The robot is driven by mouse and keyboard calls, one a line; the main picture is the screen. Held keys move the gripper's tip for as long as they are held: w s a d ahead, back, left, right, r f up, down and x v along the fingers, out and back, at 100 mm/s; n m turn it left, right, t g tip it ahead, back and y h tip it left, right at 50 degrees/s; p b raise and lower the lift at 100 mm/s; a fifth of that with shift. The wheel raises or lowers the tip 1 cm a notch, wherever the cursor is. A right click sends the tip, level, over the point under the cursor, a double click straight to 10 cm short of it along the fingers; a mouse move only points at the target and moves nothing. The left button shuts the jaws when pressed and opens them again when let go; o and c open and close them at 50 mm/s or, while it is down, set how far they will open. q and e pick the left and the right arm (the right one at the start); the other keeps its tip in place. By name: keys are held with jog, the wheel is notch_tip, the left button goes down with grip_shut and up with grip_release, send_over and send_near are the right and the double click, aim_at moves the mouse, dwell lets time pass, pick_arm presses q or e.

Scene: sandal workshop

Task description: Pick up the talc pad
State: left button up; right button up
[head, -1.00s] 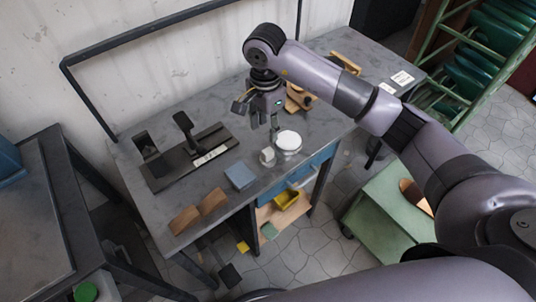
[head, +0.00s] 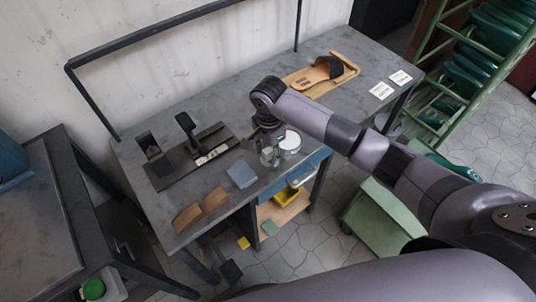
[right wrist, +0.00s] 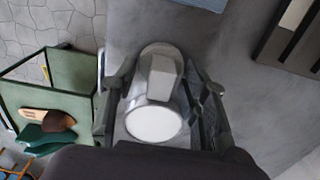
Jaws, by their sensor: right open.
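The talc pad, which I take to be the small pale faceted block (right wrist: 165,72), stands beside a round dish with a white top (right wrist: 153,123) in the right wrist view. My right gripper (right wrist: 160,82) is open around it, one finger on each side, with gaps visible. In the head view my right gripper (head: 268,154) points down over the bench beside the white dish (head: 290,140) and largely covers the pad. Whether the fingers touch the pad cannot be told there. My left gripper is not in view.
A sandal (head: 318,73) lies on a wooden board at the back right. A green cart (head: 380,217) stands in front.

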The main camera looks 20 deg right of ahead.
aim_at(269, 150)
grip_shut()
dwell(0.4)
notch_tip(269, 150, up, 20)
jog(key=b, duration=0.1)
jog(key=shift+b, duration=0.4)
dwell(0.3)
jog(key=c, duration=0.7)
grip_release()
grip_shut()
